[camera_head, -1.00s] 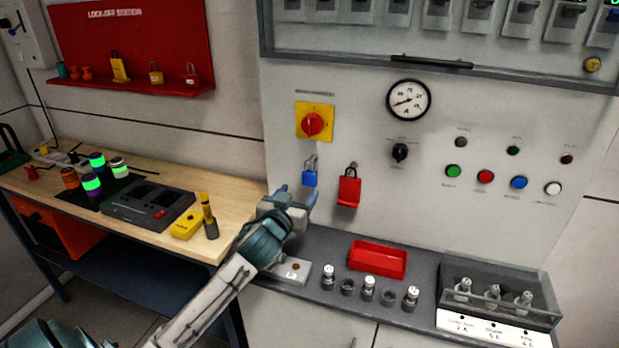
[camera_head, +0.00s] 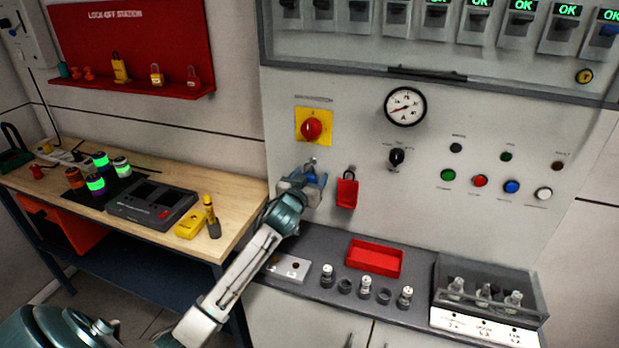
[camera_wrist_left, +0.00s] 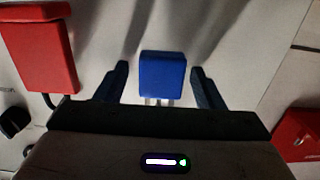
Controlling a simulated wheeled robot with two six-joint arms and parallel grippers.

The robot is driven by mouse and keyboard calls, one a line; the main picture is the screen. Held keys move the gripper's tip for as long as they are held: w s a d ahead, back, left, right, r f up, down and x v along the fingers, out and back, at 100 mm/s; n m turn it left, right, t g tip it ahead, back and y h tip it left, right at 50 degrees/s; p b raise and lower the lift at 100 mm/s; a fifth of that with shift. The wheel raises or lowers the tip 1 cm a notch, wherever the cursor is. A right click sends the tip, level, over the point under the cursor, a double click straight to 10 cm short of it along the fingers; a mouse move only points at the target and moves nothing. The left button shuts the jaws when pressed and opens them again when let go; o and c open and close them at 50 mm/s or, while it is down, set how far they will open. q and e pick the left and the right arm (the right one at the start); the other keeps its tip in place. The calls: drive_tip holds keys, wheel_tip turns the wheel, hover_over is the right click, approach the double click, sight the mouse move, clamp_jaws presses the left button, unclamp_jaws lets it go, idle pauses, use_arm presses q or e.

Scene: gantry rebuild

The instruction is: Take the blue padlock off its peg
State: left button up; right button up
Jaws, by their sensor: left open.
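The blue padlock (camera_head: 311,177) hangs on its peg on the grey panel, just below the red rotary switch on its yellow plate (camera_head: 314,125). In the head view my left gripper (camera_head: 312,182) is up at the padlock and hides much of it. In the left wrist view the padlock's blue body (camera_wrist_left: 163,75) sits between the two open fingers (camera_wrist_left: 162,88), with a gap showing on each side. Its metal shackle (camera_wrist_left: 160,101) is partly visible and then hidden behind the gripper body. My right gripper is not in view.
A red padlock-shaped tag (camera_head: 347,193) hangs close to the right of the blue padlock. Below is a grey ledge with a red tray (camera_head: 375,257) and several small cylinders. A wooden bench (camera_head: 150,225) with tools stands to the left.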

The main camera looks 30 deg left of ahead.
use_arm(q)
drive_tip(key=c, duration=1.1)
drive_tip(key=shift+r, duration=0.1)
